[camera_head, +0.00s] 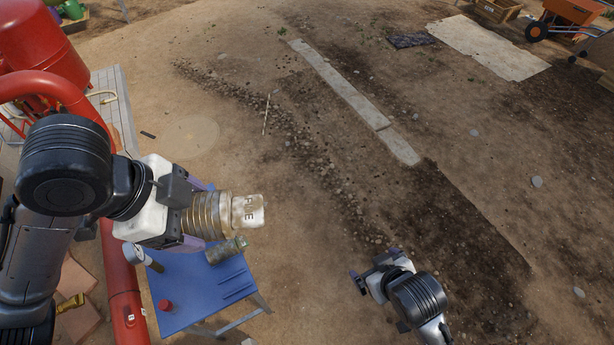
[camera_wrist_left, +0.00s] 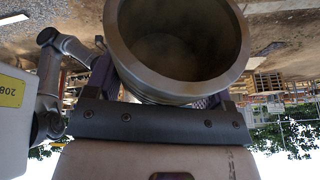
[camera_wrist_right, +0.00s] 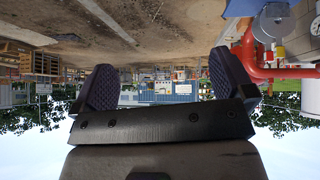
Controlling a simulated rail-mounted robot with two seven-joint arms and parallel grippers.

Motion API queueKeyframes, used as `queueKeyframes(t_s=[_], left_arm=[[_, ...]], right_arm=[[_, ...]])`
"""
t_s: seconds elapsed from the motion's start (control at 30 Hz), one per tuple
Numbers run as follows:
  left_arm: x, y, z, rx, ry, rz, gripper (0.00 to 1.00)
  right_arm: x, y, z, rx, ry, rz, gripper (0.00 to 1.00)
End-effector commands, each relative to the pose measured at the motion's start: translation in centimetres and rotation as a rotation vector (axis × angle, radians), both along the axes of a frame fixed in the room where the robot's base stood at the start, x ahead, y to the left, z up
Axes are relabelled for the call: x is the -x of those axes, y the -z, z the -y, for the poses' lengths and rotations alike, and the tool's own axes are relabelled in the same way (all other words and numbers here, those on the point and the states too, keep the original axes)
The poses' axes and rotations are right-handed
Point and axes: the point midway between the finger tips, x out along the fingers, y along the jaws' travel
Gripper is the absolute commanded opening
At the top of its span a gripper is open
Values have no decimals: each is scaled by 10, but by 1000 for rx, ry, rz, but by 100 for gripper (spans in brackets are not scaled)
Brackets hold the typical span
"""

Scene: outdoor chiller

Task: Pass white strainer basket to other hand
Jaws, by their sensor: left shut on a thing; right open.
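My left gripper (camera_head: 196,214) is shut around a ribbed, tan-to-white cylinder, which I take to be the white strainer basket (camera_head: 218,214). It is held sideways above the blue table, its pale lettered end pointing right. In the left wrist view the basket (camera_wrist_left: 180,85) shows a round, hollow opening between the fingers. My right gripper (camera_head: 372,270) is open and empty, lower right of the basket and well apart from it. In the right wrist view the right gripper (camera_wrist_right: 165,82) has its fingers spread with nothing between them.
A blue table (camera_head: 190,285) stands below the basket, with a smaller tan cylinder (camera_head: 227,250), a gauge (camera_head: 135,253) and a red cap (camera_head: 165,305) on it. A red pipe (camera_head: 122,280) rises to its left. Bare dirt ground lies to the right.

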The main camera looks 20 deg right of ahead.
Motion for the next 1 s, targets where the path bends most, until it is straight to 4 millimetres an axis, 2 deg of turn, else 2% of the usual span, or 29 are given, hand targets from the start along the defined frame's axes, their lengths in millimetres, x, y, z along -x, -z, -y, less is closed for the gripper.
queueKeyframes(t_s=[0.03, 0.2, 0.37, 0.5, 0.67, 0.8, 0.9, 1.0], left_arm=[[0, 0, 0, 1, 0, 1, 46], [0, 0, 0, 1, 0, 1, 46], [0, 0, 0, 0, 0, 1, 46], [0, 0, 0, 0, 0, 1, 46], [0, 0, 0, 1, 0, 1, 46], [0, 0, 0, 1, 0, 1, 46], [0, 0, 0, 0, 0, 1, 46], [0, 0, 0, 0, 0, 1, 46]], right_arm=[[-20, -20, 2, 10, -5, 64, 100], [-74, -84, 6, 44, -20, 245, 100], [-114, -148, 5, 65, -50, 396, 100], [-140, -204, -3, 57, -117, 506, 100], [-160, -266, -23, 22, -253, 599, 100], [-165, -309, -50, -34, -450, 623, 100], [-160, -319, -70, -91, -597, 587, 100], [-149, -310, -88, -165, -740, 512, 100]])
